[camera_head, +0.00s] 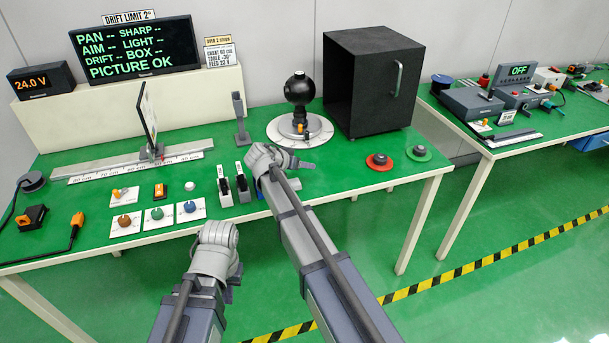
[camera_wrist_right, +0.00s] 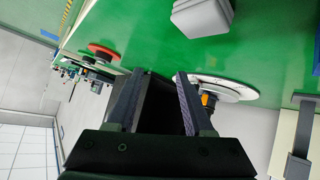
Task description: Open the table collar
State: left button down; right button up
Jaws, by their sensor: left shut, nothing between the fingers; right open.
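The black ball-shaped camera (camera_head: 298,88) stands upright on a round white turntable (camera_head: 318,132) at the back of the green table. A small orange piece (camera_head: 301,128) sits low at its base; I take this for the table collar, though its open or closed state is too small to tell. In the right wrist view the orange piece (camera_wrist_right: 208,100) shows beside the white turntable (camera_wrist_right: 238,91). My right gripper (camera_wrist_right: 161,73) is open and empty, in front of the turntable and apart from the orange piece. My left gripper (camera_head: 232,284) is low at the table's front, mostly hidden by its wrist, and holds nothing.
A black box (camera_head: 370,85) stands right of the turntable. Red (camera_head: 379,162) and green (camera_head: 418,153) round knobs lie near the right front edge. Coloured dials (camera_head: 157,216) and two upright switches (camera_head: 242,187) are left of my right gripper. A rail (camera_head: 120,163) lies at the back left.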

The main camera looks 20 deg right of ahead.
jog(key=shift+n+g+y, duration=0.4)
jog(key=shift+n+y, duration=0.1)
jog(key=shift+n, duration=0.1)
jog(key=shift+s+a+f+p, duration=0.15)
jog(key=shift+s+a, duration=0.15)
jog(key=shift+s, duration=0.45)
jog(key=shift+s+a+p, duration=0.15)
jog(key=shift+s+a, duration=0.15)
jog(key=shift+s, duration=0.4)
jog(key=shift+s+a+f+p, duration=0.15)
jog(key=shift+s+a, duration=0.15)
jog(key=shift+s, duration=0.45)
jog(key=s+a+r+n+g+y+p, duration=0.1)
jog(key=s+a, duration=0.6)
jog(key=s, duration=0.8)
jog(key=s+a+r+n+g+y+p, duration=0.1)
jog(key=s+a+n+g+y+p, duration=0.3)
jog(key=s, duration=1.1)
jog(key=a+n+y+p, duration=0.1)
jog(key=a+n+p, duration=0.2)
jog(key=n+p, duration=0.1)
jog(key=shift+a+n+y, duration=0.3)
jog(key=shift+n, duration=0.5)
